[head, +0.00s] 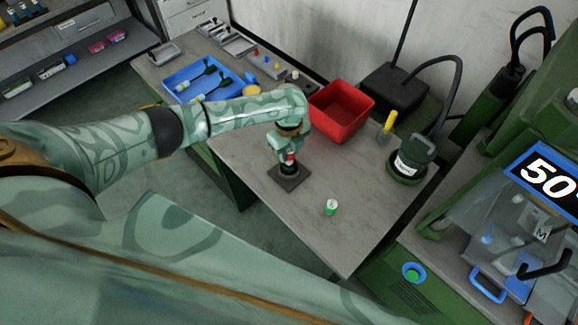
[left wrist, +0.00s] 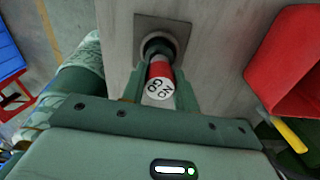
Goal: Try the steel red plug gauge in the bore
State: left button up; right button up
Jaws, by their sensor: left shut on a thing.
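The red plug gauge (head: 290,158) is upright between the fingers of my left gripper (head: 288,153), which is shut on it. In the left wrist view the gauge (left wrist: 160,72) has a red band and a pale end face reading "NO GO"; my left gripper (left wrist: 158,92) holds it from both sides. The dark round socket (left wrist: 157,46) on a square plate (left wrist: 179,24) lies directly beyond the gauge's far end. In the head view this plate (head: 290,179) lies on the bench under the gripper. Whether the gauge's tip is inside the bore is hidden. My right gripper is out of view.
A small green-and-white cylinder (head: 331,207) stands on the bench (head: 345,240) to the right. A red bin (head: 342,112) is behind the gripper, a blue tray (head: 195,80) at the back left. A dark green lamp-like device (head: 408,168) stands at the right.

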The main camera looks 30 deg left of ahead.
pick_arm(q)
jog(key=shift+p, duration=0.5)
dwell(0.8)
jog(key=shift+f+b, duration=0.35)
jog(key=shift+f, duration=0.2)
dwell(0.4)
jog(key=shift+r, duration=0.1)
dwell(0.6)
jog(key=shift+r+p, duration=0.45)
jog(key=shift+p, duration=0.2)
notch_tip(320, 180, up, 5)
jog(key=p, duration=0.5)
dwell(0.4)
